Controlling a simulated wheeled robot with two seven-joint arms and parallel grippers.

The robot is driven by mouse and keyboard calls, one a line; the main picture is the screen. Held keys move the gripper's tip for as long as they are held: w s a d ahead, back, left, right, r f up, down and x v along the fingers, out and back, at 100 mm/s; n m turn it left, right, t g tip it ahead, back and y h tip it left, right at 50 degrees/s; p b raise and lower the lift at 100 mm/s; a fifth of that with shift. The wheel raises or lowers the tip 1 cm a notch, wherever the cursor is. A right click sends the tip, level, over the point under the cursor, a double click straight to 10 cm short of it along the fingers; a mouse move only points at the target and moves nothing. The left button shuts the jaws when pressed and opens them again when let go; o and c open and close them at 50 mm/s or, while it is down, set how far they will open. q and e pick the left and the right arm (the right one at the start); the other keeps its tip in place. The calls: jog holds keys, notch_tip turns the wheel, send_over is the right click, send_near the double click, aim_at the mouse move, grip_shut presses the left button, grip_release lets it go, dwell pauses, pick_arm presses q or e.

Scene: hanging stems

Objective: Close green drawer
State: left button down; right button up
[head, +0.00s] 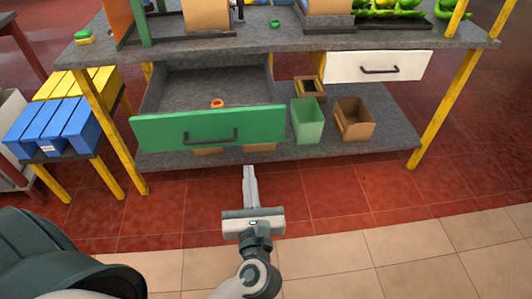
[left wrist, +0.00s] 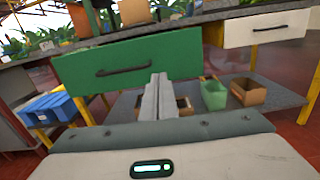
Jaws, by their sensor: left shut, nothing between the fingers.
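The green drawer (head: 165,133) is pulled open under the left part of the grey workbench, with its dark handle (head: 210,137) facing me. An orange ring-shaped item (head: 217,103) lies inside it. In the left wrist view the green drawer front (left wrist: 185,50) fills the upper middle. My left gripper (head: 250,170) is shut and empty, in front of and below the drawer front in the head view. Its fingers (left wrist: 158,95) overlap the drawer's lower edge in the left wrist view; I cannot tell whether they touch. My right gripper is not in view.
A white drawer (head: 345,68) at the right looks shut. A green bin (head: 307,120) and a brown box (head: 354,120) stand on the lower shelf (head: 390,135). Blue crates (head: 50,128) sit on a side table at the left. The floor in front is clear.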

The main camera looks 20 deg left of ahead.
aim_at(245, 129)
pick_arm(q)
jog(key=shift+s+n, duration=0.1)
jog(key=shift+n, duration=0.2)
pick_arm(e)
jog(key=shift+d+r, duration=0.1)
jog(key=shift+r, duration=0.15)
